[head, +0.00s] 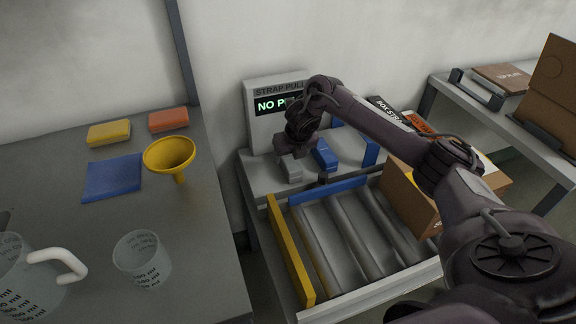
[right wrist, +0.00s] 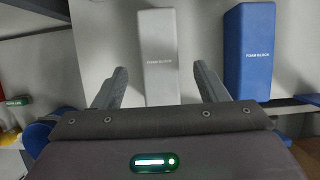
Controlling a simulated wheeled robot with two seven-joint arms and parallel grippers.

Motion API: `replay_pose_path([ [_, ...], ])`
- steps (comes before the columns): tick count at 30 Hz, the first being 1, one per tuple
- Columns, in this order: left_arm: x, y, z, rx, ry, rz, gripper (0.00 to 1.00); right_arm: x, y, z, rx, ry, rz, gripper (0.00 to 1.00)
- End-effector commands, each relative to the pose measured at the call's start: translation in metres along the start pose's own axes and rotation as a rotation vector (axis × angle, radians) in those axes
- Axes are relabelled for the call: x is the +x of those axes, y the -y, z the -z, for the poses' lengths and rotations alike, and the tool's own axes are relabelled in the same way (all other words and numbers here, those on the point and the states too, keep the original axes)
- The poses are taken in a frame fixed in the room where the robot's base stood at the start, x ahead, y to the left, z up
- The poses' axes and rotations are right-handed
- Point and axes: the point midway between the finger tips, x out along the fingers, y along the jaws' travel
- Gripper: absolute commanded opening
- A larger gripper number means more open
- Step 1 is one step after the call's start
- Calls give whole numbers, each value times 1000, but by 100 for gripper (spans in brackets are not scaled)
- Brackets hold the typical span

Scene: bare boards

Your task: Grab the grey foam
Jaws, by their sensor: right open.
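The grey foam block (right wrist: 158,60) stands out in the right wrist view, lettered "FOAM BLOCK", with its near end between the two fingers. In the head view the grey foam (head: 290,168) shows just below my right gripper (head: 294,150). My right gripper (right wrist: 160,88) is open, one finger on each side of the grey block, with gaps visible. A blue foam block (right wrist: 249,50) stands to the right of it, outside the fingers; it also shows in the head view (head: 325,155). My left gripper is not in view.
A strap puller machine (head: 262,122) with a lit display stands behind the blocks. A roller conveyor (head: 345,235) with a yellow rail (head: 290,250) lies in front. A cardboard box (head: 408,200) is at right. The left table holds a yellow funnel (head: 170,153), sponges and measuring jugs.

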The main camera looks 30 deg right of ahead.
Motion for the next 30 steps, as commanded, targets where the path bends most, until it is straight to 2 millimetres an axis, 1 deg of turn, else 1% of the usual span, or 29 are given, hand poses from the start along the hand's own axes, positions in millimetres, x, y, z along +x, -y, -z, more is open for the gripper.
replay_pose_path([
  [6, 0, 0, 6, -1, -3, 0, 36, 35, 0, 1, 2, -3, 0, 66],
  [9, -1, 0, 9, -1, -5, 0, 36, 45, 0, 0, 1, -2, 0, 66],
  [12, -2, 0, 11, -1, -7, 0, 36, 49, 0, 0, 1, -1, 0, 66],
  [17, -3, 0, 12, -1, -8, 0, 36, 49, 0, 0, 0, 0, 0, 66],
  [18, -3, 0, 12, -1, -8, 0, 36, 48, 0, 0, 0, 0, 0, 65],
  [28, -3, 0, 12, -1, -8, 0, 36, 48, 0, 0, 1, 0, 0, 22],
  [29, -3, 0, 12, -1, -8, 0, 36, 48, 0, 0, 1, 0, 0, 19],
  [30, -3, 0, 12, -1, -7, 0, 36, 48, 0, 0, 1, 0, 0, 19],
])
